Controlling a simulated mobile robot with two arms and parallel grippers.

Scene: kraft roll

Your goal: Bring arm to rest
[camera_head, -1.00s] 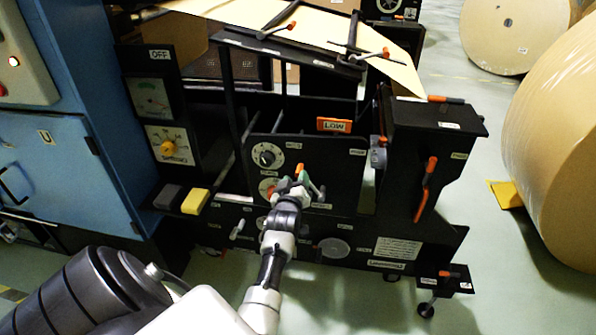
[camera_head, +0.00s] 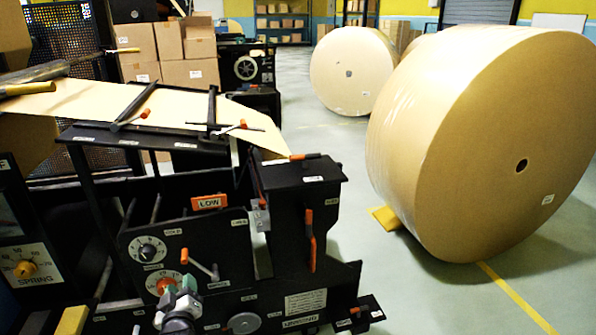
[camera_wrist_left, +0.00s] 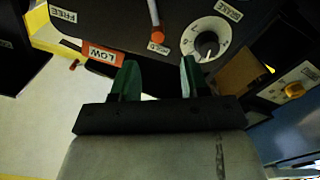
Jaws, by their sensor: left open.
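My left gripper (camera_head: 178,291) is low in the head view, in front of the black machine panel (camera_head: 222,243). Its green fingers are open with nothing between them; they also show apart in the left wrist view (camera_wrist_left: 158,80). The wrist view shows the panel upside down, with the lever (camera_wrist_left: 154,18) and a round white dial (camera_wrist_left: 207,42) beyond the fingers. Contact with the panel cannot be told. My right gripper is not in view.
Above the panel, a kraft paper web (camera_head: 150,110) runs over the machine. Floor (camera_head: 400,290) between machine and large roll is clear.

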